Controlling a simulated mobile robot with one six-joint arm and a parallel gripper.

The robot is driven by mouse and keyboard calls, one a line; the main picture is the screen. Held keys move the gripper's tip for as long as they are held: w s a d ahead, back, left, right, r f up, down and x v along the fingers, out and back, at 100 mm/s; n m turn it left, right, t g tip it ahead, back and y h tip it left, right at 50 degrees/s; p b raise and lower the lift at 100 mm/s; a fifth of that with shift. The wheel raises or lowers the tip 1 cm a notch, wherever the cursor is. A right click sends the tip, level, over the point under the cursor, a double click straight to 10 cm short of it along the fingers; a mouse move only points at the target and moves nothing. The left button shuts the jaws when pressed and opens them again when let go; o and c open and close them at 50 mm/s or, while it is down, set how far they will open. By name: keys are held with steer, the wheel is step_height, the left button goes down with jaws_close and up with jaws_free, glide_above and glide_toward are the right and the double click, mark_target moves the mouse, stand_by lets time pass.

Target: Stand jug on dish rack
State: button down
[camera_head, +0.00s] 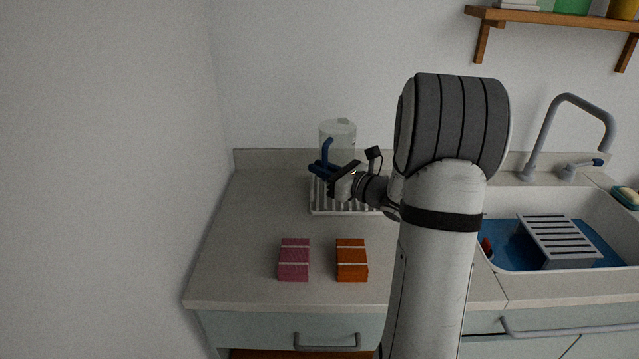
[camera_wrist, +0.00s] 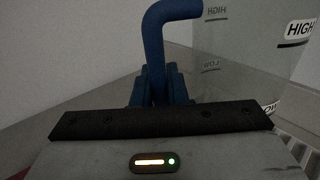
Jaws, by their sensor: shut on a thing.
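The jug (camera_head: 341,131) is a clear, see-through vessel with a blue handle, at the back of the counter. It looks upright at the rack, but I cannot tell whether its base touches the slats. In the wrist view the jug's wall (camera_wrist: 245,50) shows "HIGH" and "LOW" marks. My gripper (camera_head: 325,170) is shut on the blue handle (camera_wrist: 154,50), at the jug's left front. The white dish rack (camera_head: 328,207) lies under and around the jug, partly hidden by my gripper and arm. Its slats also show in the wrist view (camera_wrist: 296,148).
A pink box (camera_head: 294,260) and an orange box (camera_head: 351,261) lie on the front of the counter (camera_head: 240,240). At right are a sink with a grey slatted rack (camera_head: 560,238) and a faucet (camera_head: 545,130). A wooden shelf (camera_head: 550,18) hangs above.

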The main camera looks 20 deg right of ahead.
steer(key=shift+s+d+f, duration=0.1)
steer(key=shift+d+f, duration=0.05)
steer(key=shift+f, duration=1.55)
steer(key=shift+f+b, duration=0.15)
steer(key=shift+b, duration=0.15)
steer(key=c, duration=1.5)
jaws_free()
steer(key=shift+o, duration=0.2)
